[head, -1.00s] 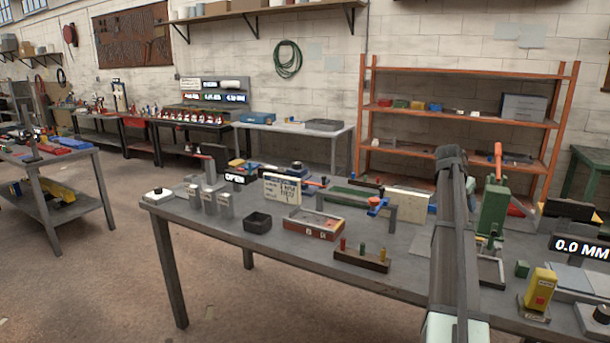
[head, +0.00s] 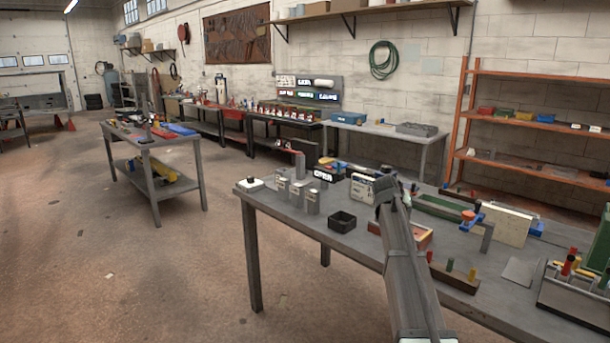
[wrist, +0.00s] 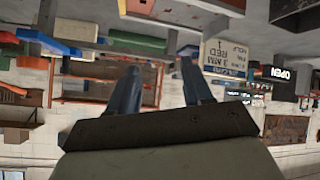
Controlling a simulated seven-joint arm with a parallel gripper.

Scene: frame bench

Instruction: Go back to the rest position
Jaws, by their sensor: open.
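My gripper (wrist: 159,68) shows in the wrist view as two dark fingers standing apart with nothing between them. The wrist picture is upside down. In the head view my arm reaches up from the bottom edge over the workbench (head: 300,228). The fingers cannot be made out there. The sign also shows in the wrist view (wrist: 226,58), right of the fingers.
A second table (head: 150,150) stands at left. Open floor (head: 130,270) lies between.

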